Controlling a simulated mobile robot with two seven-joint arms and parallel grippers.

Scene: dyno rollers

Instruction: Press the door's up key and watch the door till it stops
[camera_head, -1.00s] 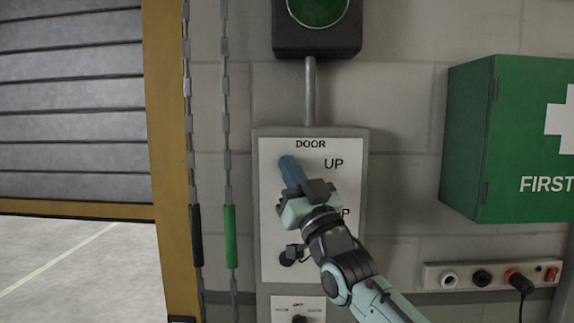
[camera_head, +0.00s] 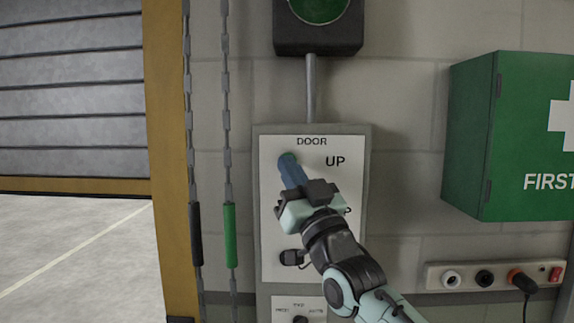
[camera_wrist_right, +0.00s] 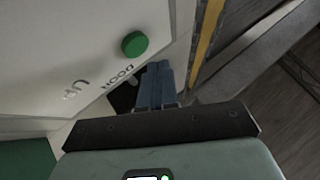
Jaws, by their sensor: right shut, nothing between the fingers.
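The grey slatted door (camera_head: 70,100) stands partly raised at the left of the head view, with bright floor under its bottom edge. The white door panel (camera_head: 345,230) is on the wall, marked DOOR and UP. My right gripper (camera_head: 287,160) is shut and empty, its blue fingertips in front of the up key beside the word UP, mostly hiding it there. In the right wrist view the green up key (camera_wrist_right: 135,44) shows round and raised, with the fingertips (camera_wrist_right: 155,66) close to it and a small gap in the picture. My left gripper is out of view.
Two hanging chains (camera_head: 227,110) with black and green grips run left of the panel, beside the yellow door frame (camera_head: 168,150). A green first aid box (camera_head: 470,140) and a socket strip (camera_head: 440,277) are at right.

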